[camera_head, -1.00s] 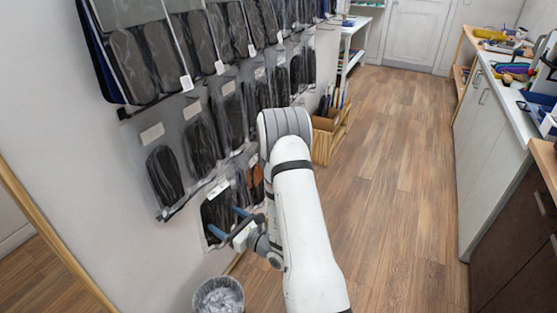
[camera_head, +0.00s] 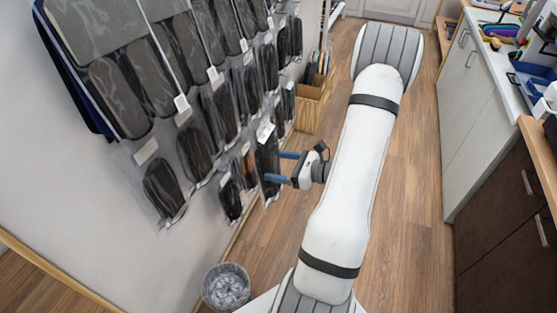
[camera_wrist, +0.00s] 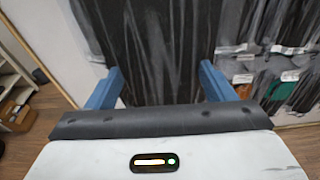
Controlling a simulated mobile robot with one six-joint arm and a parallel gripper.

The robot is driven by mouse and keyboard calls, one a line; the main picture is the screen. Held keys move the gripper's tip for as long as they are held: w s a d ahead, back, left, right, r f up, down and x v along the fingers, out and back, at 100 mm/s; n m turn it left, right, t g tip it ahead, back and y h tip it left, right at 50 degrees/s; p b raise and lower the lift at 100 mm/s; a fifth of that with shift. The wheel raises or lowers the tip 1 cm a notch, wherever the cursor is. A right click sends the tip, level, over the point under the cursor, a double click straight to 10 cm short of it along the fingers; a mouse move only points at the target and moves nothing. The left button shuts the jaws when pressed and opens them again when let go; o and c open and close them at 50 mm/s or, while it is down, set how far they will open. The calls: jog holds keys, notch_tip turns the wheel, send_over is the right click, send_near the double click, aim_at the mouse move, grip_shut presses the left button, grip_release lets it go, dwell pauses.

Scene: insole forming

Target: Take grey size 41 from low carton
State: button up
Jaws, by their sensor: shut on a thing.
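My gripper (camera_head: 276,167) is closed on the edges of a dark bagged insole pack (camera_head: 266,152) with a white label at its top. The pack hangs upright in front of the lower end of the wall display. In the wrist view the dark pack (camera_wrist: 155,45) fills the space between the two blue fingers of my gripper (camera_wrist: 160,80). I cannot read a size on it. A low tan carton (camera_head: 309,108) stands on the floor by the wall, beyond the pack, with dark items standing in it.
Rows of clear-bagged dark insoles (camera_head: 196,150) hang on the left wall, close to the held pack. A waste bin (camera_head: 226,288) stands on the floor below. A counter with cabinets (camera_head: 487,110) runs along the right. The wooden floor between is clear.

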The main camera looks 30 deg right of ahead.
jog(key=r+x, duration=0.1)
jog(key=x, duration=0.6)
jog(key=shift+w+a+r, duration=0.25)
jog(key=shift+w+a, duration=0.05)
jog(key=shift+a, duration=0.1)
